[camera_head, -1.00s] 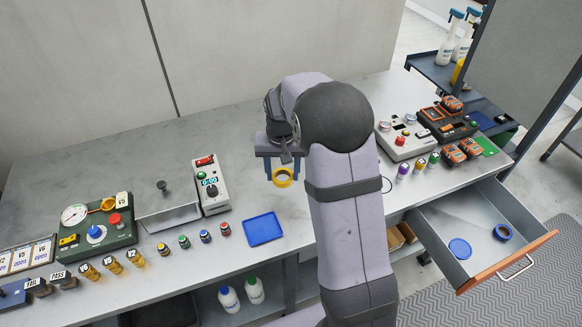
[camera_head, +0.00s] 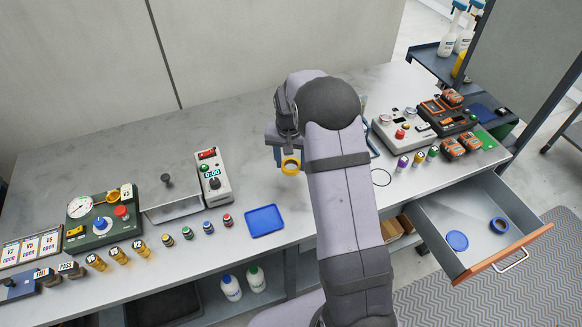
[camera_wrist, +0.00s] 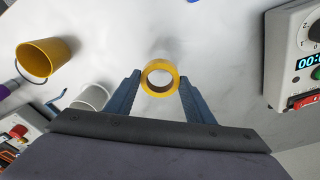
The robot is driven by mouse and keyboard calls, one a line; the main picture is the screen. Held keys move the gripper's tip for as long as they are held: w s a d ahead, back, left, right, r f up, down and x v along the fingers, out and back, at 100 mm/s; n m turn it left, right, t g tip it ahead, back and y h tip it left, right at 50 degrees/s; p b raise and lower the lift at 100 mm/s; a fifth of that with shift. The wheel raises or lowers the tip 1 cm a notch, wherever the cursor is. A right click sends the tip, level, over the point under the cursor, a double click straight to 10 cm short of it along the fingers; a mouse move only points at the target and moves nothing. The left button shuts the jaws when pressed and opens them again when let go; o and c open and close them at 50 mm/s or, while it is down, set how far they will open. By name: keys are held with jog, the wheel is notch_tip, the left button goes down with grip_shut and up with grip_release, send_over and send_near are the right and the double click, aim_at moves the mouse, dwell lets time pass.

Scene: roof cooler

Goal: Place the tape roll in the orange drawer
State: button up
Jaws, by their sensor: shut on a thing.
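A yellow tape roll (camera_head: 290,165) is held above the bench beside my arm. In the wrist view the tape roll (camera_wrist: 160,76) sits between the tips of my gripper (camera_wrist: 160,88), which is shut on it. The orange-fronted drawer (camera_head: 507,251) is pulled open at the right end of the bench, below the bench top.
A blue tray (camera_head: 264,221) lies on the bench left of my arm. A timer box (camera_head: 212,179) stands further left. The wrist view shows a yellow cup (camera_wrist: 38,58) and a white cup (camera_wrist: 92,97). Small bottles (camera_head: 418,159) and instruments stand above the drawer.

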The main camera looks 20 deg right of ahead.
aim_at(291, 178)
jog(key=shift+f+p, duration=0.65)
jog(key=shift+f, duration=1.45)
jog(key=shift+f, duration=0.2)
jog(key=o, duration=1.1)
jog(key=shift+c, duration=0.2)
notch_tip(291, 178, up, 12)
jog(key=s+b, duration=0.1)
jog(key=b, duration=0.2)
jog(key=s+a+n, duration=0.3)
jog(key=s+a, duration=0.2)
jog(key=s, duration=0.6)
jog(key=shift+s+a+r, duration=0.2)
jog(key=shift+a+r, duration=0.15)
jog(key=shift+a, duration=0.05)
jog(key=shift+o, duration=0.4)
jog(key=s+a+f+n, duration=0.1)
jog(key=s, duration=0.6)
jog(key=s+a+f+n+g, duration=0.1)
jog(key=s+a+f+n, duration=0.1)
jog(key=s, duration=0.6)
jog(key=shift+s+a+y, duration=0.2)
jog(key=shift+a+y, duration=0.1)
jog(key=shift+y, duration=0.1)
